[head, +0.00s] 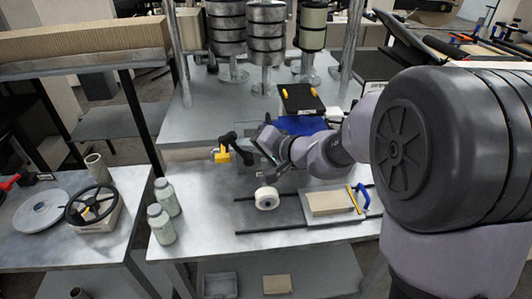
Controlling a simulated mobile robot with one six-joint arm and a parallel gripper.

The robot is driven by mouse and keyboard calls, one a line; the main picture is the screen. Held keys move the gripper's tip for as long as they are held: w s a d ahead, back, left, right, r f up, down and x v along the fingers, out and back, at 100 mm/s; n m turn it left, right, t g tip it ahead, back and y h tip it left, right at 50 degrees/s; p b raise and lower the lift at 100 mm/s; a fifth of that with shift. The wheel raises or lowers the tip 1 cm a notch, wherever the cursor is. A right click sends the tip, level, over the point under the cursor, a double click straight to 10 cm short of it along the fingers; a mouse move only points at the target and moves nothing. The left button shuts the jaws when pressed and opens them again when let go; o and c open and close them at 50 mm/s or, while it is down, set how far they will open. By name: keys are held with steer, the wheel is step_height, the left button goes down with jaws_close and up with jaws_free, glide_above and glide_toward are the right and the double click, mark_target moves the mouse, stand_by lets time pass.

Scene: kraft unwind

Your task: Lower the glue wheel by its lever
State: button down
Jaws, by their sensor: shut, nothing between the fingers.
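The glue wheel cannot be made out for certain; the parts behind my wrist are partly hidden.
A white roll (267,198) stands by dark rails (300,227). A cardboard-coloured block (329,202) lies on a board beside a blue-handled tool (363,196). Two pale bottles (163,212) stand at the bench's left. A side table (75,252) holds a black handwheel (92,204). Metal rollers (266,45) stand behind.

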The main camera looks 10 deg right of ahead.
steer(key=shift+a+f+n+g+h+b, duration=0.15)
steer(key=shift+a+n+g+h+b, duration=0.25)
steer(key=shift+a+n+h, duration=0.6)
steer(key=shift+a+f+n+h, duration=0.35)
steer(key=shift+a+h, duration=0.4)
steer(key=shift+h, duration=0.35)
steer(key=shift+p, duration=0.3)
steer(key=r+p, duration=0.1)
steer(key=d+r+p, duration=0.1)
steer(key=r+p, duration=0.1)
steer(key=shift+w+d+r, duration=0.15)
steer(key=shift+d+r, duration=0.1)
steer(key=shift+r, duration=0.15)
steer(key=p, duration=0.3)
glide_toward(237, 137)
steer(key=shift+s+d+r, duration=0.55)
steer(key=shift+s+d, duration=0.05)
steer(key=shift+s, duration=0.15)
